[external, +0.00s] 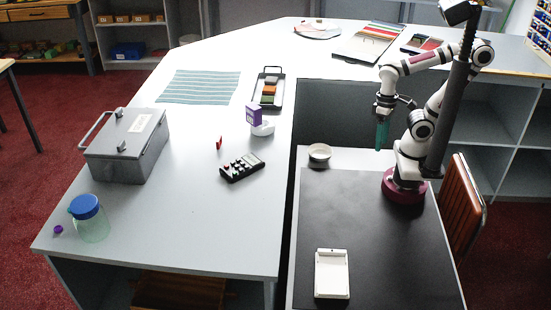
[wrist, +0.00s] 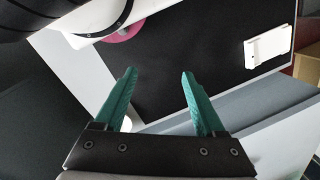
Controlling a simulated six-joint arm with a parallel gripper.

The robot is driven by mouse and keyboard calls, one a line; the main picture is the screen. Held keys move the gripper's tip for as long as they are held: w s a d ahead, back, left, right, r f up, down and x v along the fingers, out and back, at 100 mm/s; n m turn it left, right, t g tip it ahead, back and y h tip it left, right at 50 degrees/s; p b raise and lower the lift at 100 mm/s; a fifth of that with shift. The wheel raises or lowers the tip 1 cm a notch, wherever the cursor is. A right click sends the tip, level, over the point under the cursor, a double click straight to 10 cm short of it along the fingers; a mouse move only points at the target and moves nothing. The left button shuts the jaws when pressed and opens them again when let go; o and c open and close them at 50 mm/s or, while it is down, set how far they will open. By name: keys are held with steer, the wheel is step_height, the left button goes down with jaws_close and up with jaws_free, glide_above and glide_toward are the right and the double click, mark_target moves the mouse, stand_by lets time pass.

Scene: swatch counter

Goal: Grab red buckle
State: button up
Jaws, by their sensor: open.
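A grey metal box (external: 128,146) and a blue-lidded jar (external: 90,222) stand left.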

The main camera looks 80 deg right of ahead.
stand_by(0.3)
steer(key=o, duration=0.3)
steer(key=n+t+h, duration=0.2)
steer(key=n+t, duration=0.4)
steer(key=t, duration=0.7)
glide_toward(220, 138)
steer(key=x, duration=0.9)
steer(key=shift+a, duration=0.1)
